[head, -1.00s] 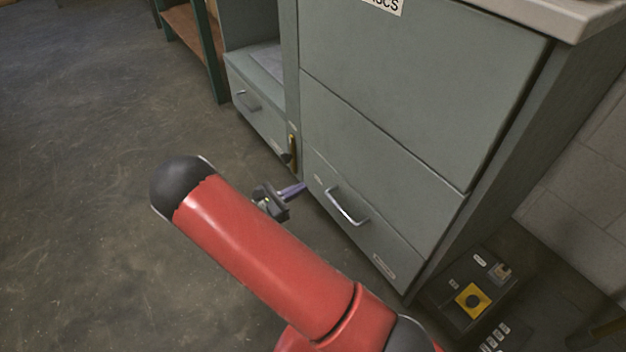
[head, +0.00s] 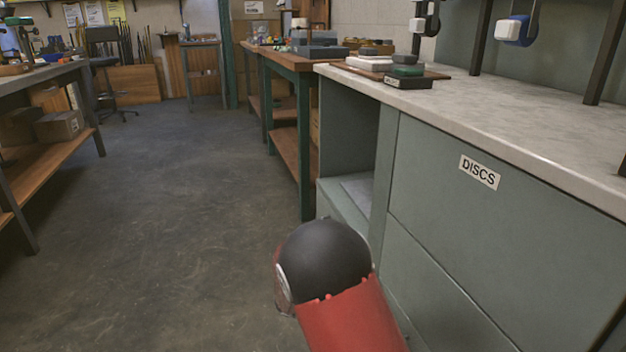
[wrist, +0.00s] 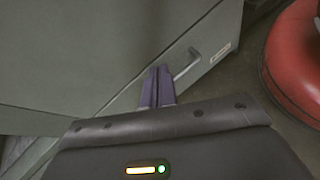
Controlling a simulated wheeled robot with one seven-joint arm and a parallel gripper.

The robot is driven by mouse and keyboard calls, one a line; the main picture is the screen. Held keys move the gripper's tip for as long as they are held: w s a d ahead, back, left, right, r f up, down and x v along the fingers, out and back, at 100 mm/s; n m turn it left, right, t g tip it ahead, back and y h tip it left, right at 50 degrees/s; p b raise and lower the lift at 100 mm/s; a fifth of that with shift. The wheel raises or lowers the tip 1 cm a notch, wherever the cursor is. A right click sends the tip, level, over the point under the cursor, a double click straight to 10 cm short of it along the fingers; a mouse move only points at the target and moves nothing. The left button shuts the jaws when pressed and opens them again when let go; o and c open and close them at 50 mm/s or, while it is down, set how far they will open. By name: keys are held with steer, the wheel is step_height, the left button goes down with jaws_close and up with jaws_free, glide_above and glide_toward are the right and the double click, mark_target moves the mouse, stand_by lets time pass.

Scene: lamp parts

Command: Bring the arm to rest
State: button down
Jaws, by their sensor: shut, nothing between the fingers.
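My gripper (wrist: 158,72) shows in the wrist view with its two purple fingers closed together and nothing between them. Its fingertips point toward the grey-green cabinet front, and the metal drawer handle (wrist: 188,64) appears just right of them. I cannot tell the exact gap between fingers and drawer. In the head view my red arm link with its black end cap rises at the bottom centre, and my gripper is out of sight.
The grey-green cabinet (head: 455,225) labelled DISCS stands close on the right under a pale worktop (head: 480,110). Small boxes lie on the worktop's far end. A wooden bench (head: 45,75) stands at the left. The floor (head: 170,200) between is clear.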

steer(key=s+r+m+t+y+p, duration=0.3)
steer(key=s+r+m+y, duration=0.3)
steer(key=s+r, duration=0.4)
steer(key=s+d+r+m+t+y+p, duration=0.1)
steer(key=s+r+m+y, duration=0.6)
steer(key=r, duration=0.9)
steer(key=s+m+t+p, duration=0.1)
steer(key=s+p, duration=0.1)
steer(key=s, duration=0.1)
steer(key=shift+r+t+p, duration=0.15)
steer(key=shift+t+p, duration=0.15)
steer(key=shift+t, duration=0.1)
steer(key=shift+d+m, duration=0.1)
steer(key=shift+m, duration=0.2)
